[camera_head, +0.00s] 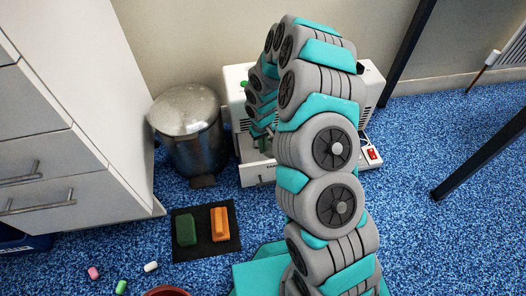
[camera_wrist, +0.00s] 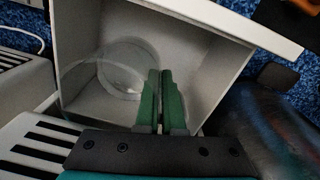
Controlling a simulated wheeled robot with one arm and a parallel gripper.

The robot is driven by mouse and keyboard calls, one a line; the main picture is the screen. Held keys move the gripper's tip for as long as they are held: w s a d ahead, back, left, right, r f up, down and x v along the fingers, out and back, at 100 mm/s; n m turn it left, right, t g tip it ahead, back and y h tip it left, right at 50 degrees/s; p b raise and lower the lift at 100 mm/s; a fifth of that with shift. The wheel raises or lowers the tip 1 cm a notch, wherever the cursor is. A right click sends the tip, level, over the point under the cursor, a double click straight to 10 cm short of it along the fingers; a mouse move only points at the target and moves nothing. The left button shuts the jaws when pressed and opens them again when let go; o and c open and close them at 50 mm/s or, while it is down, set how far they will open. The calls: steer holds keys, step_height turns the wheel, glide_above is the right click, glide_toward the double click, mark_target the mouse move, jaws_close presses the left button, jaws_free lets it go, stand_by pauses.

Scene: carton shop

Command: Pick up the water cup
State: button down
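The water cup (camera_wrist: 112,85) is clear and shows as faint rings inside a pale, open box-like compartment (camera_wrist: 215,75) in the wrist view. My gripper (camera_wrist: 160,72) has its two green fingers close together at the right side of the cup. The fingers look shut on the cup's thin wall, though the contact is hard to see. In the head view my arm hides most of the gripper and the cup, in front of the white machine (camera_head: 369,88).
A metal pedal bin (camera_head: 190,125) stands left of the machine. A white drawer cabinet (camera_head: 55,130) is at the left. A black mat (camera_head: 204,250) holds a green block (camera_head: 186,229) and an orange block (camera_head: 219,222). Blue carpet is clear at the right, beyond black legs (camera_head: 480,155).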

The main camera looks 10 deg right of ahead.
step_height(320, 180, up, 5)
steer(key=shift+r+p, duration=0.15)
steer(key=shift+p, duration=0.15)
steer(key=shift+s+d+r, duration=0.1)
steer(key=shift+d, duration=0.25)
steer(key=s+d, duration=0.1)
steer(key=d, duration=0.7)
steer(key=s+d+p, duration=0.1)
steer(key=s+d, duration=0.1)
steer(key=d, duration=0.6)
steer(key=shift+s+d, duration=0.25)
steer(key=shift+d, duration=0.1)
steer(key=shift+d, duration=0.1)
stand_by(2.1)
